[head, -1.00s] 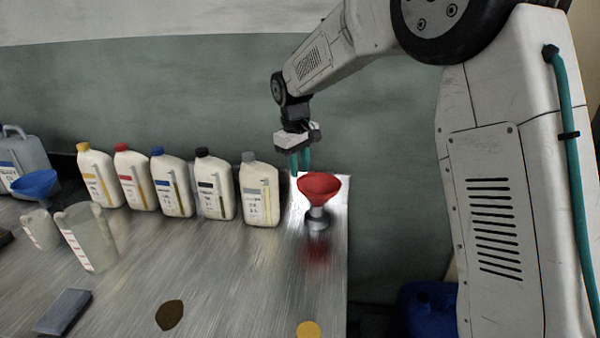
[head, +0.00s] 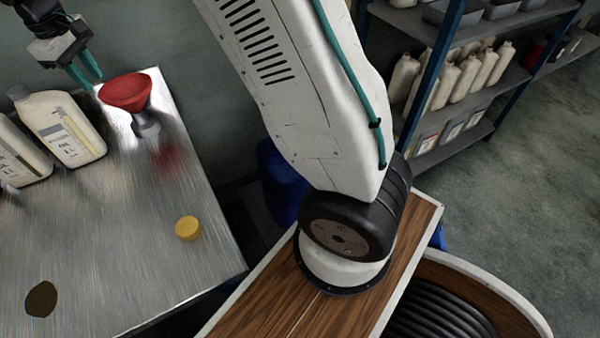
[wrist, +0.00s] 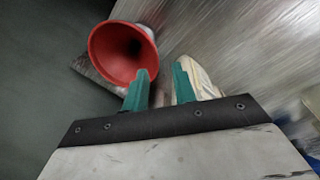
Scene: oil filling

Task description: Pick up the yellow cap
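The yellow cap (head: 188,228) lies on the metal table (head: 120,235) near its right edge in the head view. It is not visible in the wrist view. My gripper (head: 88,72) is at the upper left of the head view, above the table's back end, well apart from the cap. In the wrist view its two teal fingers (wrist: 160,82) stand apart with nothing between them. A red funnel (wrist: 122,52) shows just beyond the fingertips.
The red funnel (head: 126,92) stands on a grey holder near the table's back corner. White bottles (head: 62,128) stand left of it. A dark oil spot (head: 41,299) marks the table. The table is clear around the cap. A blue drum (head: 278,180) is beside the table.

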